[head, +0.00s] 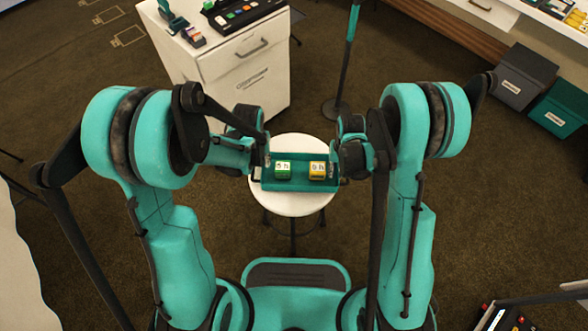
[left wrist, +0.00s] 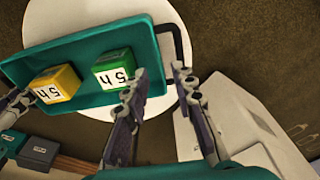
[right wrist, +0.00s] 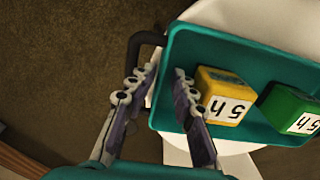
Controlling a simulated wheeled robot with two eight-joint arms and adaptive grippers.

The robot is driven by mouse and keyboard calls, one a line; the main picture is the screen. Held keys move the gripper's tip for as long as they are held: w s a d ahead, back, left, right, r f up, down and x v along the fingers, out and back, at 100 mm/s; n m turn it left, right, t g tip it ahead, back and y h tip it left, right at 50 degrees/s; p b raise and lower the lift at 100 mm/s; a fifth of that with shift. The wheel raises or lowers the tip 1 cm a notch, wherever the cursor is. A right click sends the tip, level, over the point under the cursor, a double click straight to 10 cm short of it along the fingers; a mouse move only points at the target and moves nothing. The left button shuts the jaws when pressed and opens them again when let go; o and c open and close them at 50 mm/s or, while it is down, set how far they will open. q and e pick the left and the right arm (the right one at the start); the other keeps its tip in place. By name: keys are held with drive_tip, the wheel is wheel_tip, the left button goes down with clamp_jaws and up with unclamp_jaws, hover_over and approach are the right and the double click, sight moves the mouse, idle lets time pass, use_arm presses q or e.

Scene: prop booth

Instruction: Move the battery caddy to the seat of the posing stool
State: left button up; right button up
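The battery caddy (head: 300,171) is a shallow teal tray with black end handles, holding a green block (head: 283,170) and a yellow block (head: 317,170). It is level above the round white stool seat (head: 292,204) in the head view. I cannot tell whether it touches the seat. My left gripper (left wrist: 160,75) is at the caddy's left end, its fingers apart on either side of the end wall, near the green block. My right gripper (right wrist: 166,73) is at the right end, fingers apart, one inside by the yellow block and one outside by the handle.
A white drawer cabinet (head: 245,75) with a black tray (head: 240,10) on top stands behind the stool at left. A thin stand (head: 345,70) rises behind the stool. Grey (head: 522,75) and teal (head: 560,108) boxes are at the right.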

use_arm(q)
drive_tip(key=shift+s+r, duration=0.1)
drive_tip(key=shift+r, duration=0.7)
use_arm(e)
drive_tip(key=shift+r, duration=0.2)
wheel_tip(320, 180, up, 12)
drive_tip(key=shift+f, duration=0.2)
